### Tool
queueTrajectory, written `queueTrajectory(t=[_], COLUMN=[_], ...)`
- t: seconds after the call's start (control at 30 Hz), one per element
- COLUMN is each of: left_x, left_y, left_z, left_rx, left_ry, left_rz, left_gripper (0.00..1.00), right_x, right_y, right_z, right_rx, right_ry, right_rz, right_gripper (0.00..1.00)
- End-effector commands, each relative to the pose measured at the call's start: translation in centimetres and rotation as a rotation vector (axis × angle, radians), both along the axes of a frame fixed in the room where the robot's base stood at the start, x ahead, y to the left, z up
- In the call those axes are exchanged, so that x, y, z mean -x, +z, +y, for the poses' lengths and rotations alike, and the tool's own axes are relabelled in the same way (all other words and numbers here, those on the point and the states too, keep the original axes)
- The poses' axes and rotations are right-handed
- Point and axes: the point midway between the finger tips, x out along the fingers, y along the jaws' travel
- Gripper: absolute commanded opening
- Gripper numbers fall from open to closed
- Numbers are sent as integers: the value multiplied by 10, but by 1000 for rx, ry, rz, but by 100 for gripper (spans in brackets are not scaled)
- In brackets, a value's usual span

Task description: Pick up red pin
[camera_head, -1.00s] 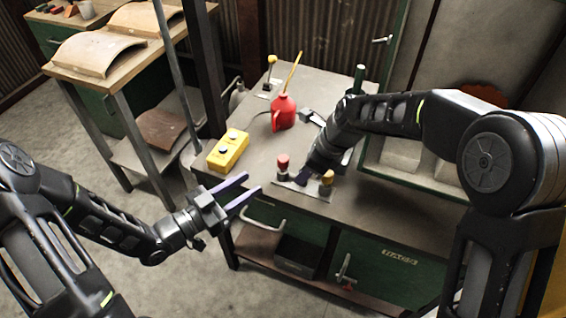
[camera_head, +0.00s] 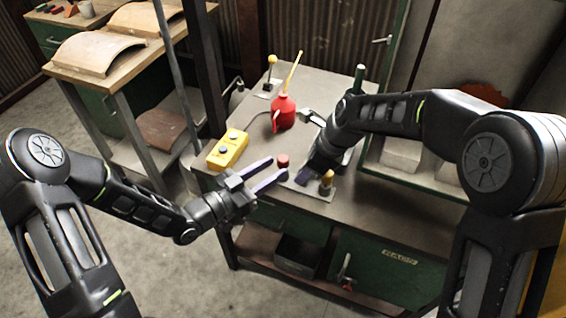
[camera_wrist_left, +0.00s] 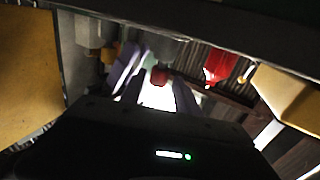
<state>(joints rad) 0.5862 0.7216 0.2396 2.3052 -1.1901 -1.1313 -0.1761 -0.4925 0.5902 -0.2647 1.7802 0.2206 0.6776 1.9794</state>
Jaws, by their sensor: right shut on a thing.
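The red pin (camera_head: 283,160) stands upright on a small grey plate (camera_head: 318,191) at the bench's front edge. It also shows in the left wrist view (camera_wrist_left: 160,76), between and beyond the fingers. My left gripper (camera_head: 280,168) is open, its two purple fingers pointing at the pin from the left. I cannot tell whether they touch it. My right gripper (camera_head: 303,175) is low over the plate, between the red pin and a yellow pin (camera_head: 327,178). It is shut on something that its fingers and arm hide.
A yellow button box (camera_head: 228,149) lies left of the plate. A red oil can (camera_head: 284,112) stands behind, with a yellow-knobbed lever (camera_head: 271,72) farther back. My right arm crosses the bench's right side. The bench (camera_head: 390,215) is clear at front right.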

Motion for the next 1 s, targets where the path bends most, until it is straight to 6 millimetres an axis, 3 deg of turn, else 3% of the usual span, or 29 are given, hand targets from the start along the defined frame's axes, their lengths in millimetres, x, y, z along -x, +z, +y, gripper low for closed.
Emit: queueTrajectory(t=[0.3,0.93,1.0], left_x=[-29,-31,-31], left_y=[1,1,1], left_z=[-30,-30,-30], left_rx=[0,0,0], left_ry=[-2,0,0], left_rz=[-1,0,0], left_gripper=[38,38,32], right_x=[0,0,0], right_y=[0,0,0], right_z=[0,0,0], right_rx=[-1,-1,0], right_ry=[0,0,0], right_rz=[-1,0,0], right_gripper=[0,0,0])
